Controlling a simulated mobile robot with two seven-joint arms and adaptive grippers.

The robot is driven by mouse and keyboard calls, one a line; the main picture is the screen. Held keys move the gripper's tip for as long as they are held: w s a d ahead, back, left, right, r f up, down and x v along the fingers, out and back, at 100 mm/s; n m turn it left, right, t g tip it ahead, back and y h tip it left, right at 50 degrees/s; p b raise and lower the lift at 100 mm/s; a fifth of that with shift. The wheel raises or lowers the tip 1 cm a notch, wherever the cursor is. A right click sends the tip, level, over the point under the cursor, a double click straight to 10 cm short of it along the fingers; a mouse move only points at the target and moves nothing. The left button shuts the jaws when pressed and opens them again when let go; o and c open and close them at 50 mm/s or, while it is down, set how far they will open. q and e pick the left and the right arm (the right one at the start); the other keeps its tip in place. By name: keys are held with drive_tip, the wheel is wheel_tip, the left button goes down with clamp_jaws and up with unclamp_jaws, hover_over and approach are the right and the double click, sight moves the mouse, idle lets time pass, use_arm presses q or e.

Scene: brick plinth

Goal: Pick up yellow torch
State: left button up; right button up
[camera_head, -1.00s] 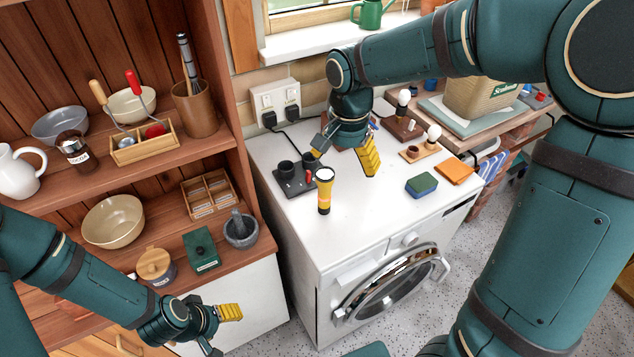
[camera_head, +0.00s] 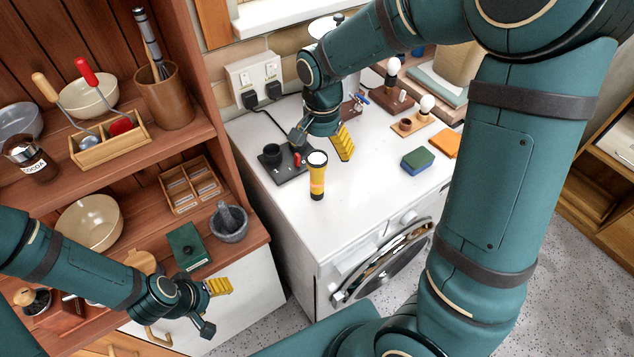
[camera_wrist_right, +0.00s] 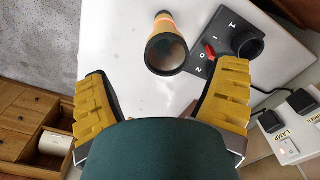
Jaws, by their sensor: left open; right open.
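The yellow torch (camera_head: 317,176) stands upright on the white top of the washing machine (camera_head: 362,208), its lens end up. In the right wrist view the torch (camera_wrist_right: 166,46) shows between and beyond the two yellow finger pads, lens towards the camera. My right gripper (camera_head: 322,142) is open and just behind the torch, apart from it; it also shows in the right wrist view (camera_wrist_right: 163,100) with nothing between its fingers. My left gripper (camera_head: 217,306) is open and empty, low in front of the wooden shelf unit.
A dark switch plate (camera_head: 287,163) with a black socket and red switch sits close behind the torch. A green and blue sponge (camera_head: 418,160) and an orange cloth (camera_head: 445,144) lie to the right. Bulb holders (camera_head: 412,122) stand further back. The machine top's front is clear.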

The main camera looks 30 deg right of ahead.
sight(318, 155)
drive_tip(key=shift+w+a+f+b, duration=0.15)
drive_tip(key=shift+f+b, duration=0.1)
drive_tip(key=shift+f, duration=1.15)
drive_tip(key=shift+w+a+f+b, duration=0.15)
drive_tip(key=shift+f+b, duration=0.1)
drive_tip(key=shift+f, duration=1.1)
drive_tip(key=c, duration=1.4)
